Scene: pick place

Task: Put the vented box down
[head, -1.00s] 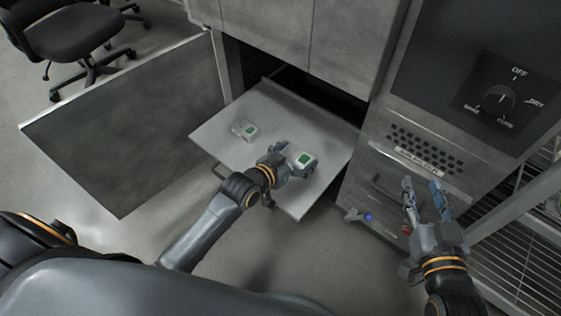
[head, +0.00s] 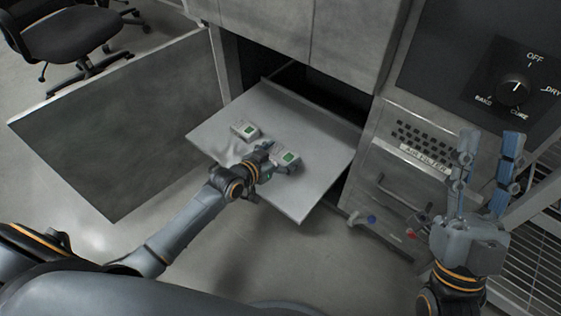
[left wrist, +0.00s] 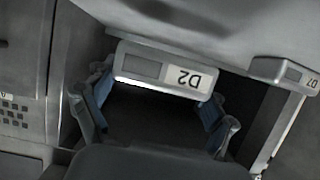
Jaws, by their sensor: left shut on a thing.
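A small pale box with a green square (head: 286,158) is held by my left gripper (head: 266,160) over the pulled-out grey shelf (head: 312,194). In the left wrist view the same box (left wrist: 145,70) shows a "D2" label upside down, and the blue-padded fingers (left wrist: 157,98) are at its two sides. Whether its underside touches the shelf I cannot tell, and no vents can be made out. A second, similar box (head: 245,131) lies on the shelf to the left, apart from the held one. My right gripper (head: 490,143) is open and empty, at the right.
The shelf juts out below a grey cabinet (head: 350,45). An open door panel (head: 120,135) stands to the left. A panel with a dial (head: 514,90) and a wire rack (head: 540,255) are at the right. The shelf's near right part is bare.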

